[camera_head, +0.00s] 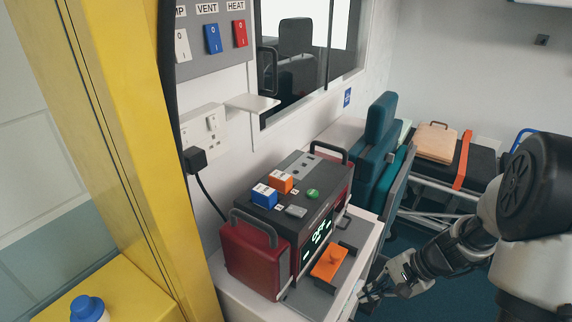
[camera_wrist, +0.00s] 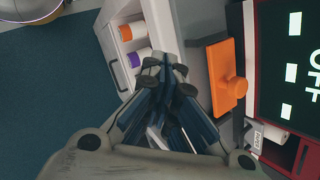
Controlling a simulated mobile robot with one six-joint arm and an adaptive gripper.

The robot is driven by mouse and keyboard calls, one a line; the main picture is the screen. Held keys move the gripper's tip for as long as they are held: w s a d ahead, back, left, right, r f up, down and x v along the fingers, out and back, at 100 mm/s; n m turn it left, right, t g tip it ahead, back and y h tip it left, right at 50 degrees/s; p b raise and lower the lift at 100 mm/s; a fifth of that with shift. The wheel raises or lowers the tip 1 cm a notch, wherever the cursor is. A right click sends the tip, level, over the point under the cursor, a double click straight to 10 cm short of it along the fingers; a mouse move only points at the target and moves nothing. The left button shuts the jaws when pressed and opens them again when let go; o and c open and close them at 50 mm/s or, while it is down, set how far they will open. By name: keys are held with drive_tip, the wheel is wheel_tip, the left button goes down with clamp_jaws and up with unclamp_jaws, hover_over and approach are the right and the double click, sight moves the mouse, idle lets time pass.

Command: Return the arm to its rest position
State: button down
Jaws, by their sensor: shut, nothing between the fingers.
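My gripper (camera_wrist: 172,72) is shut and empty in the wrist view, its fingertips together. In that view it is beside the orange handled block (camera_wrist: 228,80), apart from it as far as I can tell, with open shelves below. In the head view my gripper (camera_head: 366,294) is low at the right of the counter, partly hidden by the counter edge. My arm (camera_head: 440,258) reaches in from the right side of the head view.
A red and black device (camera_head: 300,210) with an OFF display stands on the white counter. The orange block (camera_head: 329,264) lies in front of it. A stretcher (camera_head: 470,165) and a teal seat (camera_head: 380,150) are behind. Blue floor (camera_wrist: 60,80) is clear.

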drive_tip(key=s+a+r+n+h, duration=0.1)
drive_tip(key=s+a+r+n, duration=0.25)
drive_tip(key=r, duration=0.35)
drive_tip(key=s+a+r+n+h, duration=0.2)
drive_tip(key=s+a+r+n, duration=0.15)
drive_tip(key=r, duration=0.35)
drive_tip(key=s+r+n+t+h, duration=0.3)
drive_tip(key=s+r, duration=0.4)
drive_tip(key=s, duration=0.4)
drive_tip(key=shift+s+d+n, duration=0.15)
drive_tip(key=shift+d+n, duration=0.1)
drive_tip(key=shift+n, duration=0.55)
